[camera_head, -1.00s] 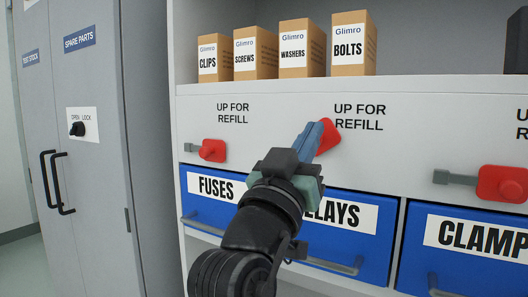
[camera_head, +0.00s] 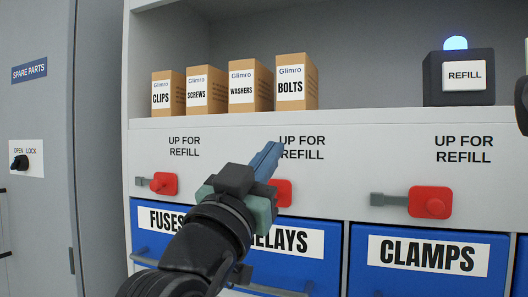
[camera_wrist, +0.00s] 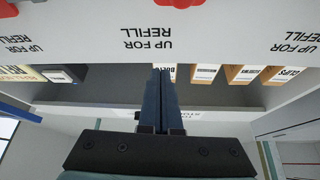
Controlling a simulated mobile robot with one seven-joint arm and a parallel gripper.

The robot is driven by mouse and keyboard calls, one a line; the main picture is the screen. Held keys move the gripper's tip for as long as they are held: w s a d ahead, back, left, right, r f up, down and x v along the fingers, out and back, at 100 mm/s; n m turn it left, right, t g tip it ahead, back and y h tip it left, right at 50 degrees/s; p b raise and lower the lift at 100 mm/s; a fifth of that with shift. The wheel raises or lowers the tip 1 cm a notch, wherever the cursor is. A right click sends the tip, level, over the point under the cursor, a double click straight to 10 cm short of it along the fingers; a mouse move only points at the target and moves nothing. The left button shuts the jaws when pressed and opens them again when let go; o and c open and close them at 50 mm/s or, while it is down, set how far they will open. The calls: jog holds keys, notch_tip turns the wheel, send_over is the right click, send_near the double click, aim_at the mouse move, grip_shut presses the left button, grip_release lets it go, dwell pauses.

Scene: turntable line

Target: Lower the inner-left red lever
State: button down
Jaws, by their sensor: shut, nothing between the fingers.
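Red levers sit in a row on the grey panel, each under an "UP FOR REFILL" label. The second lever from the left (camera_head: 284,193), above the RELAYS drawer, is level with its neighbours; my gripper hides its left part. It also shows at the top edge of the wrist view (camera_wrist: 180,3). My gripper (camera_head: 270,150) is shut and empty, with blue fingers pointing up toward the label above that lever. In the wrist view the fingertips (camera_wrist: 162,72) are together, apart from the lever.
The left lever (camera_head: 164,184) and the lever above the CLAMPS drawer (camera_head: 430,202) lie level. Blue drawers (camera_head: 360,275) are below. Several boxes (camera_head: 291,84) and a REFILL unit (camera_head: 461,80) stand on the shelf above. A grey cabinet (camera_head: 40,110) is at left.

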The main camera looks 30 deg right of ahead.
jog(key=w+a+v, duration=0.1)
jog(key=v, duration=0.7)
jog(key=shift+w+f+b, duration=0.2)
jog(key=shift+b, duration=0.2)
jog(key=s+a+r+n+t+y, duration=0.2)
jog(key=s+a+n+t+y, duration=0.2)
jog(key=a+n+t+y, duration=0.35)
jog(key=s+a+r+n+t+y, duration=0.3)
jog(key=s+a+n+t+y, duration=0.15)
jog(key=a+t+y, duration=0.4)
notch_tip(320, 180, up, 26)
jog(key=g+y+p, duration=0.1)
jog(key=y+p, duration=0.2)
jog(key=p, duration=2.3)
jog(key=shift+a+n+g+y, duration=0.3)
jog(key=shift+a+n+g, duration=0.1)
jog(key=shift+a, duration=0.05)
jog(key=shift+r, duration=0.15)
